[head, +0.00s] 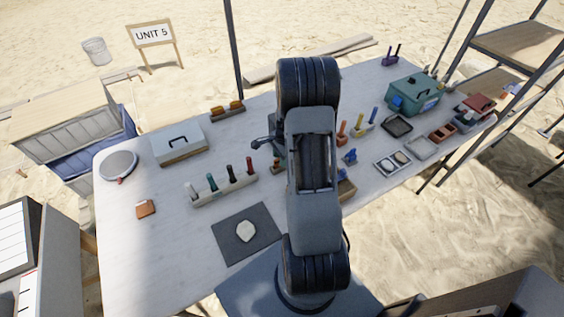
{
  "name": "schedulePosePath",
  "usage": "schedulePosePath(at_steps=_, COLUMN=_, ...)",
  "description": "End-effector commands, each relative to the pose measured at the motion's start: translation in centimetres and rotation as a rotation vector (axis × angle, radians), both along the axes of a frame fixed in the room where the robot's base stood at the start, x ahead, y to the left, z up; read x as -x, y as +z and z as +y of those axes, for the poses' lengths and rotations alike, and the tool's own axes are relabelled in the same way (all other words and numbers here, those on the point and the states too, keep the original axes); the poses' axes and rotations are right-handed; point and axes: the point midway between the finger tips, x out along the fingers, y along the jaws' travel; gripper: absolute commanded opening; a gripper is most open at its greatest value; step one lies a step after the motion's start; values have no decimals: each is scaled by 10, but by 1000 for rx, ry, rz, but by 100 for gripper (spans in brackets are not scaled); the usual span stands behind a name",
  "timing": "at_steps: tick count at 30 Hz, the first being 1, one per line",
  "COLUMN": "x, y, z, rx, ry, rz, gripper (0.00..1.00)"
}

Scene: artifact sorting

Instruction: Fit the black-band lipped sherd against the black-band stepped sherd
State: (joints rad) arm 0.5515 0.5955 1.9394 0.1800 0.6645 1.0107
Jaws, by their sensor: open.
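My gripper (262,144) shows only in part, left of my arm over the middle of the table; it is open, and my arm hides much around it. I cannot pick out either black-band sherd with certainty. A small orange-brown piece (146,209) lies alone at the left front of the table; no band or lip can be made out on it. A pale rounded piece (245,231) lies on a dark square mat (230,249) at the front. Both are apart from my gripper.
A rack (225,191) with several upright tools stands behind the mat. A white case (179,144) and a round dish (118,165) are at the left. A green box (414,92), trays (385,168) and small tool stands fill the right. The left front tabletop is mostly clear.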

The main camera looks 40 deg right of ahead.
Motion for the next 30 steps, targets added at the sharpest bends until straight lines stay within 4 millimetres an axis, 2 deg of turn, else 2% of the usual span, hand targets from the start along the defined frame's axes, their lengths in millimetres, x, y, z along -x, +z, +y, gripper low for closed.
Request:
schedulePosePath(at_steps=10, x=0, y=-6, z=1, rx=1, ry=1, rz=-1, gripper=40)
schedulePosePath(at_steps=23, x=0, y=-6, z=1, rx=1, ry=1, rz=-1, gripper=0)
schedulePosePath(at_steps=30, x=0, y=-6, z=1, rx=1, ry=1, rz=-1, gripper=0)
